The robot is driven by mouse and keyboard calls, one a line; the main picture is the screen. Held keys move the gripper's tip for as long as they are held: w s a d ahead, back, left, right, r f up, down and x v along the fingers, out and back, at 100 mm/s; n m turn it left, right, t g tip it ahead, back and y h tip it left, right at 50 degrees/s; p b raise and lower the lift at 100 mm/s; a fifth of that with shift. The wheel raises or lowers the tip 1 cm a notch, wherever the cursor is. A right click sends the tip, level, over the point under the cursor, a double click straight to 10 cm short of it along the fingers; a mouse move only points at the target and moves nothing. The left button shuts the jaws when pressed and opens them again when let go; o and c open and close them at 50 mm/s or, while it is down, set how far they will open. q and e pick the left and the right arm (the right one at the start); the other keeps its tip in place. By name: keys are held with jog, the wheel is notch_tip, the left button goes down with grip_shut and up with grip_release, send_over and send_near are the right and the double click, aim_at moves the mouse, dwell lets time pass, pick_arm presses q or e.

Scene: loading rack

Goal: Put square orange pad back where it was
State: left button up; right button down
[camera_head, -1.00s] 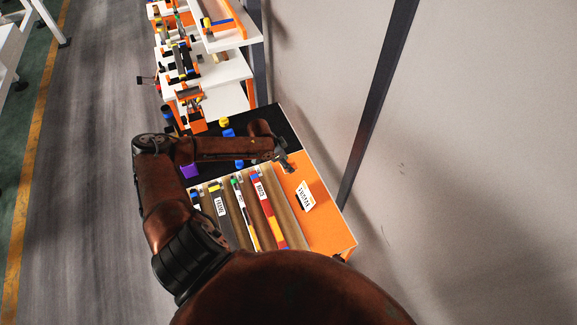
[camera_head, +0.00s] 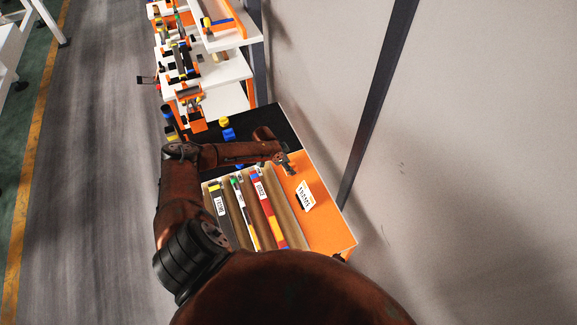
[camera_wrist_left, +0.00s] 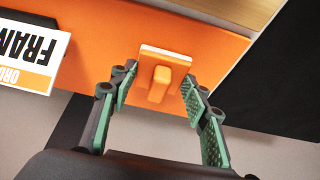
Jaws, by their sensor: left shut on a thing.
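The square orange pad (camera_wrist_left: 177,64) has a pale edge and a raised orange knob, and shows between my fingers in the left wrist view. My left gripper (camera_wrist_left: 160,80), with green finger pads, is shut on it. Behind it lies the orange surface (camera_wrist_left: 100,25); I cannot tell whether the pad touches it. In the head view my left gripper (camera_head: 287,166) is over the far part of the orange surface (camera_head: 325,232), by the black area; the pad is too small to make out there. My right gripper is not in view.
A white label card (camera_head: 304,195) stands on the orange surface. Wooden channels with labelled coloured strips (camera_head: 262,195) lie to its left. The black area (camera_head: 285,125) holds blue and yellow pieces (camera_head: 228,134). White shelves (camera_head: 225,70) stand beyond, with a wall on the right.

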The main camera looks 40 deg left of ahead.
pick_arm(q)
jog(key=shift+f, duration=0.15)
jog(key=o, duration=1)
jog(key=v, duration=1.2)
